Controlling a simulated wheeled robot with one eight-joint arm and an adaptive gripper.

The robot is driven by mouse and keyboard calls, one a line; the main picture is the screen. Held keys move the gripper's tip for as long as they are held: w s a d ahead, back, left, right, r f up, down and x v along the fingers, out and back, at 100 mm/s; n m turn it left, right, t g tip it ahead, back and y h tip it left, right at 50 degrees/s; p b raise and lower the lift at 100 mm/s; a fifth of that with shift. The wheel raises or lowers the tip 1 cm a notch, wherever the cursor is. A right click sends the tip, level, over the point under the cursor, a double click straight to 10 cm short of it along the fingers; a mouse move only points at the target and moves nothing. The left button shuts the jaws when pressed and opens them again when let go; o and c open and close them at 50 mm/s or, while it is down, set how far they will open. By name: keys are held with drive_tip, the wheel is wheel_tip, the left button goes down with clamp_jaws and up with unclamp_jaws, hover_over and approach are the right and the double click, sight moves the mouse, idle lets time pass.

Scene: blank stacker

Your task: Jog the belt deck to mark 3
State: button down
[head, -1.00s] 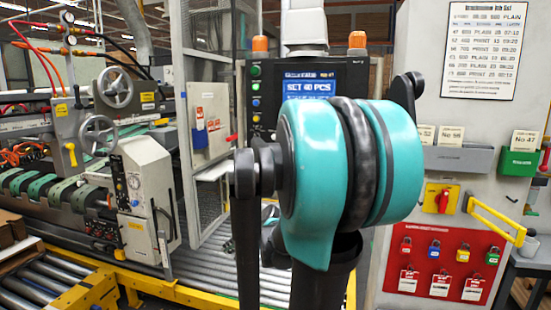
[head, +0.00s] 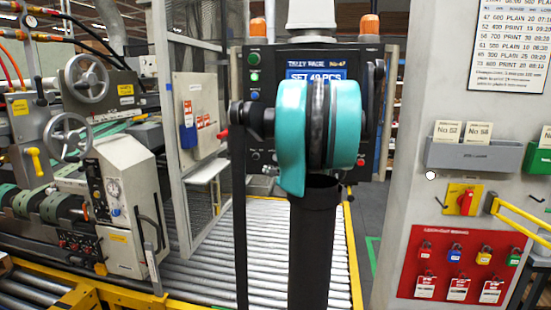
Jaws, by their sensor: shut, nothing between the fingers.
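A machine at the left carries green belts over dark rollers (head: 57,206), which look like the belt deck. No scale or mark 3 can be read. A grey machine housing (head: 128,190) beside the belts has a small control panel and a lever. Two grey handwheels (head: 86,79) stand above it. A black control panel (head: 262,118) in the middle has coloured buttons and a screen (head: 312,76) with a set count in pieces. My own teal and black arm covers part of this panel. My gripper is not in view.
A roller conveyor (head: 205,280) with yellow rails runs across the floor. At the right, a grey cabinet (head: 410,235) bears a red and yellow switch (head: 462,199), a yellow handle and a red board of padlocks (head: 440,288). A mesh guard (head: 222,120) stands behind the machine.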

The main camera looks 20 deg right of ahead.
drive_tip(key=shift+w+d+r+m+h, duration=0.15)
drive_tip(key=shift+w+d+m, duration=0.05)
drive_tip(key=shift+d, duration=0.15)
drive_tip(key=shift+w+d+r+m+h, duration=0.15)
drive_tip(key=shift+d+m, duration=0.05)
drive_tip(key=shift+d, duration=0.15)
drive_tip(key=shift+w, duration=0.15)
drive_tip(key=w+d, duration=0.5)
drive_tip(key=w, duration=0.2)
idle(1.4)
drive_tip(key=shift+w+d, duration=0.15)
drive_tip(key=shift+w, duration=0.2)
drive_tip(key=shift+w+d, duration=0.25)
drive_tip(key=shift+w, duration=0.1)
idle(0.7)
drive_tip(key=shift+s, duration=0.1)
idle(2.6)
drive_tip(key=shift+s+a, duration=0.5)
drive_tip(key=shift+s, duration=0.1)
